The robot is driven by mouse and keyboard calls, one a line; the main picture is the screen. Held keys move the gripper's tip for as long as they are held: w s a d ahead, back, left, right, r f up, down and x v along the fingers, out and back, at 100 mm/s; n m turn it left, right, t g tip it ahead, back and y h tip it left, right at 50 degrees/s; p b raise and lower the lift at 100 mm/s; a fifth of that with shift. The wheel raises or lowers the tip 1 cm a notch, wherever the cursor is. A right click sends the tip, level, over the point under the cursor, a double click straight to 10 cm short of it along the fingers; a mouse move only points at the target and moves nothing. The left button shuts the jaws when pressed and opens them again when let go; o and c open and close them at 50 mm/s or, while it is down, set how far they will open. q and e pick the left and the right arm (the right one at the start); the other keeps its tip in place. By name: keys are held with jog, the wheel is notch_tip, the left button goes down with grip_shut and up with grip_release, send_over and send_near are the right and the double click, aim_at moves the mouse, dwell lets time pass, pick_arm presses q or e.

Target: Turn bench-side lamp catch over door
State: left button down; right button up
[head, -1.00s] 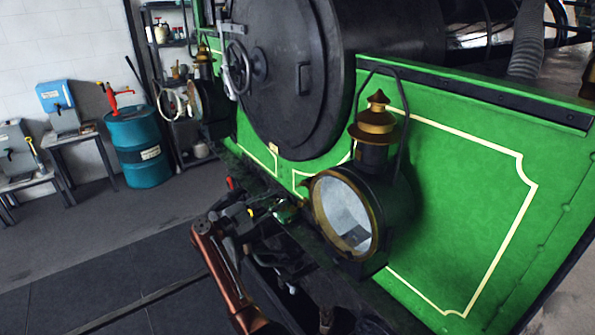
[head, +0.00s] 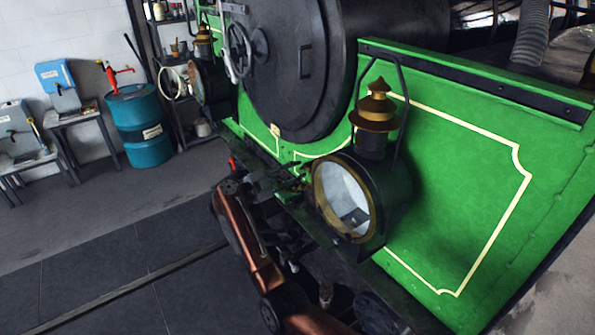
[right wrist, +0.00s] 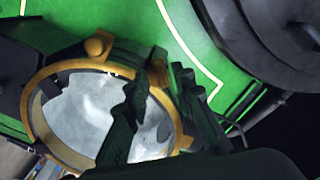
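The near lamp (head: 388,195) is a dark drum with a brass chimney on the green locomotive front. Its round glass door (head: 342,200) has a brass rim and looks closed. My right gripper (head: 298,180) is at the left edge of this rim. In the right wrist view, the door (right wrist: 80,110) fills the left half. My right gripper (right wrist: 163,82) has its dark fingers apart, one across the glass and one outside the rim. A small brass lug (right wrist: 157,71) shows between their tips; contact is unclear. My left gripper is not in view.
A second lamp (head: 205,82) stands farther back, nearer the side tables, with a pale ring beside it. A blue drum (head: 140,125) and small tables (head: 75,118) stand at left. The smokebox door (head: 285,70) rises behind. The floor at left is clear.

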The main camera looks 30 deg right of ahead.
grip_shut()
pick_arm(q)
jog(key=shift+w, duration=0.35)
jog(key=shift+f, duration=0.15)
pick_arm(e)
jog(key=shift+f, duration=0.1)
jog(key=shift+f+m+b, duration=0.2)
jog(key=shift+m+b, duration=1.7)
jog(key=shift+b, duration=0.05)
jog(key=m+b, duration=0.3)
jog(key=shift+m, duration=0.3)
pick_arm(q)
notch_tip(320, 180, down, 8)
jog(key=b, duration=0.1)
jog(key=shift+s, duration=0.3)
pick_arm(e)
jog(key=shift+r+m, duration=0.1)
jog(key=shift+m, duration=0.6)
jog(key=shift+r, duration=0.1)
